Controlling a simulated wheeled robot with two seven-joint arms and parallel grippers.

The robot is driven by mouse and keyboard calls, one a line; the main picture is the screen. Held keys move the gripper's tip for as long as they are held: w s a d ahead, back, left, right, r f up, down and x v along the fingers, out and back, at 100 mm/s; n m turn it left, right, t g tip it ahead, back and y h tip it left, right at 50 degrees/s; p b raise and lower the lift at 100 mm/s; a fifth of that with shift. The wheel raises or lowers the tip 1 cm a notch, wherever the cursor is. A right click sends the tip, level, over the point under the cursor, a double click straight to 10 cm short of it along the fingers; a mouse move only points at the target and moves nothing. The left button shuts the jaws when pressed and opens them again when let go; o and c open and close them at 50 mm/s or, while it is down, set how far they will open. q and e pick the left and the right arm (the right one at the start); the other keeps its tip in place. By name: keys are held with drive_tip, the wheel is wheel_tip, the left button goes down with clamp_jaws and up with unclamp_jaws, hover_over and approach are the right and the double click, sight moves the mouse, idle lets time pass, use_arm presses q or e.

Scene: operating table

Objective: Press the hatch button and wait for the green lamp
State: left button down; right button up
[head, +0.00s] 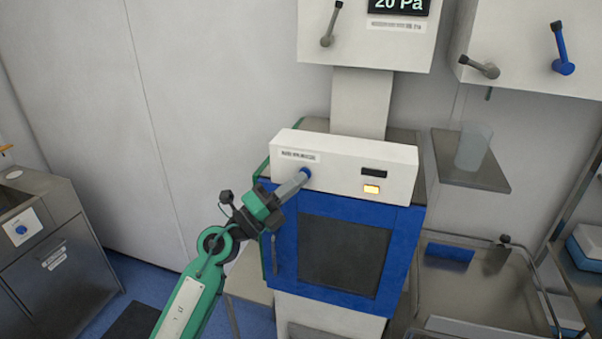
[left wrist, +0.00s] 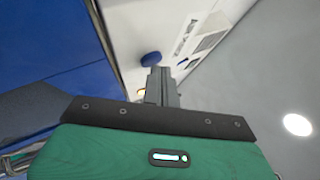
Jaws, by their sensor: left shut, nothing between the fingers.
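The hatch has a blue door (head: 286,238) with a dark window, under a white control box (head: 400,155). The round blue button (head: 306,171) is on the box's front, left of the lamps; it also shows in the left wrist view (left wrist: 151,59). A lamp on the right glows amber (head: 371,189). The dark panel (head: 374,173) above it is unlit; no green light shows. My left gripper (head: 301,178) is shut and empty, its tips right at the button. The left wrist view shows the fingers (left wrist: 160,72) beside the button; I cannot tell whether they touch it. My right gripper is out of view.
A shelf with a clear cup (head: 473,146) juts out right of the hatch. A metal trolley (head: 470,290) stands below it. Levered white cabinets (head: 365,45) hang above. A steel cabinet (head: 60,240) stands at far left. The wall left of the hatch is bare.

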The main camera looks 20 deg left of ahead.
use_arm(q)
drive_tip(key=shift+s, duration=0.6)
drive_tip(key=shift+s+a+p, duration=0.1)
drive_tip(key=shift+s+p, duration=0.8)
drive_tip(key=shift+s, duration=1.55)
